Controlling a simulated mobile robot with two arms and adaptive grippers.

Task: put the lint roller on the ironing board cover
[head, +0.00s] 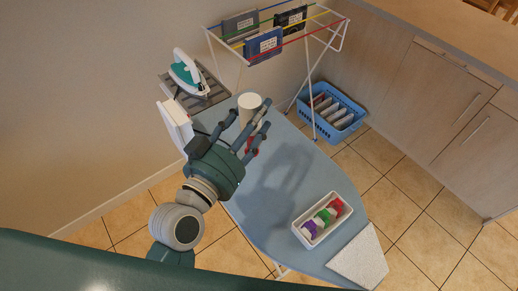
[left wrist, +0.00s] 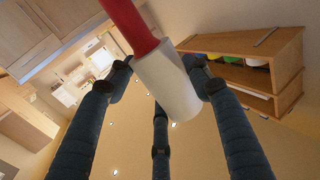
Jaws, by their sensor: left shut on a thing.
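The lint roller, with a white roll (head: 249,104) and a red handle, is held in my left gripper (head: 247,128) above the blue-grey ironing board cover (head: 318,170). In the left wrist view the fingers close around the white roll (left wrist: 168,85), and the red handle (left wrist: 130,22) runs out to the top. In the head view the fingers hide part of the roller, with a bit of red showing between them. A gripper-like shadow falls on the cover below. My right gripper is not in view.
A white tray of colored rolled items (head: 322,219) and a pale speckled pad (head: 358,260) lie at the board's near end. An iron (head: 187,73) stands on a rack at the far end. A drying rack (head: 330,27) and blue basket (head: 337,112) stand behind. The board's middle is clear.

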